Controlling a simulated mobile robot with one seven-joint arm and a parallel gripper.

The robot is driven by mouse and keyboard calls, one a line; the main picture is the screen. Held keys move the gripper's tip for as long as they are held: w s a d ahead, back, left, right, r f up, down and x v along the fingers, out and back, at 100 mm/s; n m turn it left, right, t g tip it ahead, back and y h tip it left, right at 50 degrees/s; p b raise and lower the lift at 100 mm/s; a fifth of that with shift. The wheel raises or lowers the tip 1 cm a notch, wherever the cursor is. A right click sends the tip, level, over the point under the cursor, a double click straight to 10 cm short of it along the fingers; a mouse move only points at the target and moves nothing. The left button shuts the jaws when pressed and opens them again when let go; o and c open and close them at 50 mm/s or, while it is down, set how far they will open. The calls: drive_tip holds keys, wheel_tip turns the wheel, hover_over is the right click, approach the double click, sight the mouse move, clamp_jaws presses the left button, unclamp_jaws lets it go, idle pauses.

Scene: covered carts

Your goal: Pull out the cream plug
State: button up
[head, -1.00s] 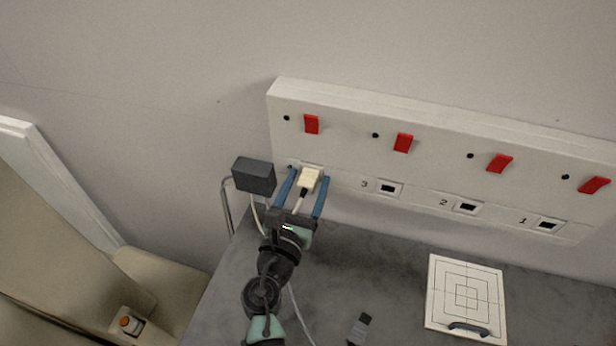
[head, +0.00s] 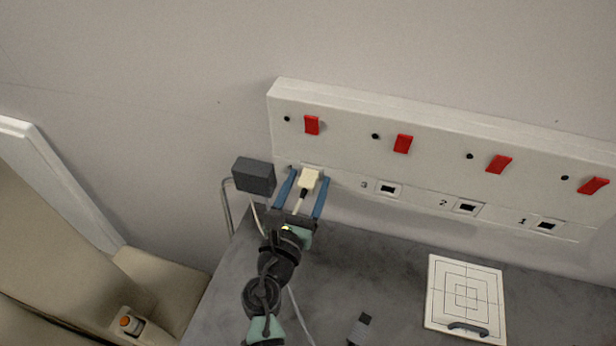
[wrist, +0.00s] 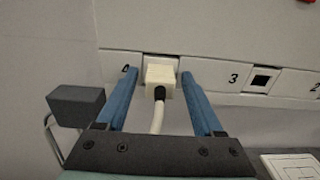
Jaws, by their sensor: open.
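The cream plug (head: 310,179) sits in the leftmost socket of the white wall panel (head: 345,145). In the wrist view the plug (wrist: 160,78) shows a black collar and a pale cable (wrist: 157,118) running down toward my gripper. My gripper (head: 307,181) is open, with one blue finger on each side of the plug. In the wrist view a gap shows between the plug and each finger of the gripper (wrist: 159,72), so they do not touch it. The socket's face is mostly hidden behind the plug.
A dark grey box (head: 254,176) stands close left of my gripper. Sockets 3 (head: 388,188), 2 (head: 467,207) and 1 (head: 548,225) are empty. Red switches line the panel above. A white marked board (head: 437,300) and a small dark block (head: 361,328) lie on the grey top (head: 390,270).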

sight(301, 199)
clamp_jaws()
idle(1.3)
drive_tip(key=shift+s, duration=0.1)
drive_tip(key=shift+p+v, duration=0.5)
drive_tip(key=shift+v, duration=2.4)
